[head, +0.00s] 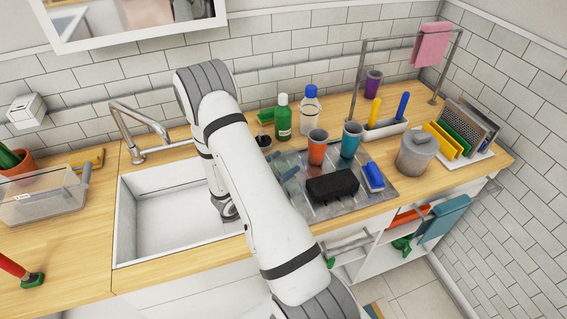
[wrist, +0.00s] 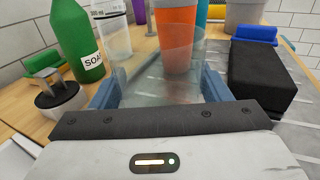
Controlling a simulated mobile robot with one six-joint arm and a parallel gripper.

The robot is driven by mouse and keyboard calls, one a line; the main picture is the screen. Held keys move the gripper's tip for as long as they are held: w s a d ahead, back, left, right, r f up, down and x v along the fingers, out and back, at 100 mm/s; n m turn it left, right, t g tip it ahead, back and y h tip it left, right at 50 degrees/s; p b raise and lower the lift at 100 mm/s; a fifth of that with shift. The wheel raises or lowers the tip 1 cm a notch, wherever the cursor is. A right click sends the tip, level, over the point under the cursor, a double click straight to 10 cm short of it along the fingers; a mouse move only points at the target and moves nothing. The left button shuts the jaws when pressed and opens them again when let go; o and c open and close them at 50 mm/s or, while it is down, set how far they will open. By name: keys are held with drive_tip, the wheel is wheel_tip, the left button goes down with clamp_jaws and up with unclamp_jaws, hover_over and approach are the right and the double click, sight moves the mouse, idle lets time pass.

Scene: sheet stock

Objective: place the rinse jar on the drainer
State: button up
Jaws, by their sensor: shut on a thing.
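The clear, see-through rinse jar (wrist: 158,78) is between the two blue fingers of my gripper (wrist: 160,92) in the wrist view, and the gripper is shut on it. In the head view the jar (head: 284,163) shows faintly beside my arm, at the back left of the drainer. The drainer (head: 345,209) is a grey metal sheet right of the sink; part of it also shows in the wrist view (wrist: 298,108). My arm hides much of the gripper in the head view. I cannot tell whether the jar touches the drainer.
An orange cup (head: 317,149), a teal cup (head: 351,140), a black block (head: 332,185) and a blue sponge (head: 373,176) occupy the drainer. A green soap bottle (head: 283,118) and a clear bottle (head: 310,108) stand behind. The white sink (head: 165,225) is empty where visible.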

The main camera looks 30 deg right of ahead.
drive_tip(key=shift+f, duration=0.15)
drive_tip(key=o, duration=1.3)
